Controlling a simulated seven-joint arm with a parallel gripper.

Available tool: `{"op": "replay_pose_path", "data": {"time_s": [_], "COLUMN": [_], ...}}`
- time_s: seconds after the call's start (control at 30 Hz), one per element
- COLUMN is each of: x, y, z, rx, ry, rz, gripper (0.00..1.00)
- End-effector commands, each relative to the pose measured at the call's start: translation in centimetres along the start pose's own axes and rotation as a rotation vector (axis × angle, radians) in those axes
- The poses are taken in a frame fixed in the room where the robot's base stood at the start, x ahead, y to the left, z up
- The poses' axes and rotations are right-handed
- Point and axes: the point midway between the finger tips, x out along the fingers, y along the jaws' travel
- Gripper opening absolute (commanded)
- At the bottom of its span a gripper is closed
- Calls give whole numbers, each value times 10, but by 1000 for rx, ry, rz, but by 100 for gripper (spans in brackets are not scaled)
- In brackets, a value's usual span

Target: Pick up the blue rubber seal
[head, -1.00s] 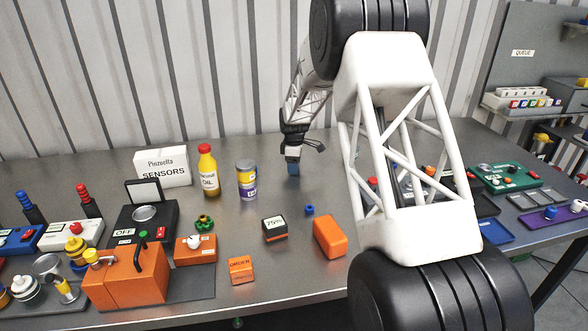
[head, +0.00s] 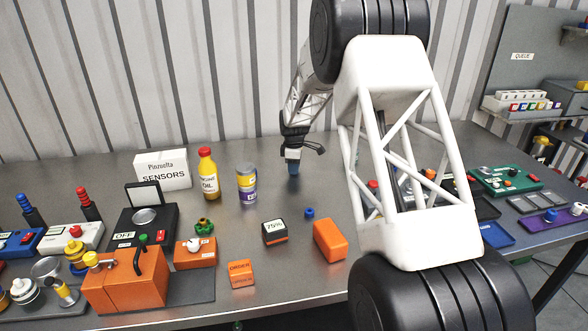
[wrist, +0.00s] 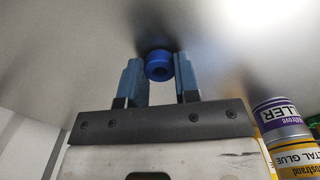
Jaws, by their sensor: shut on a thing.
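The blue rubber seal (wrist: 159,65) is a small, thick ring with a dark hole. In the wrist view it sits between the two blue-grey fingertips of my gripper (wrist: 160,78), which is shut on it. In the head view my gripper (head: 293,168) points down at the back of the grey bench, right of the purple and yellow can. The seal cannot be made out there between the fingers. A dark shadow lies beside the seal in the wrist view, so it is close to the bench top; I cannot tell whether it touches.
Left of my gripper stand the can (head: 247,183), an oil bottle (head: 208,175) and a sensors box (head: 163,169). In front lie a small blue part (head: 309,213), an orange block (head: 329,240) and a black display cube (head: 274,232). The bench around the gripper is clear.

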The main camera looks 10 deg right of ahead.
Motion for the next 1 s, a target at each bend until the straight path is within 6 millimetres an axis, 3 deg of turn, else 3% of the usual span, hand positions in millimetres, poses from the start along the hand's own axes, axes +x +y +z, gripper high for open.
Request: {"op": "replay_pose_path", "data": {"time_s": [0.33, 1.0], "x": [-35, -41], "y": [0, -93], "z": [0, 28], "rx": [0, 0], "ry": [1, 0], "rz": [2, 0], "gripper": [8, 8]}}
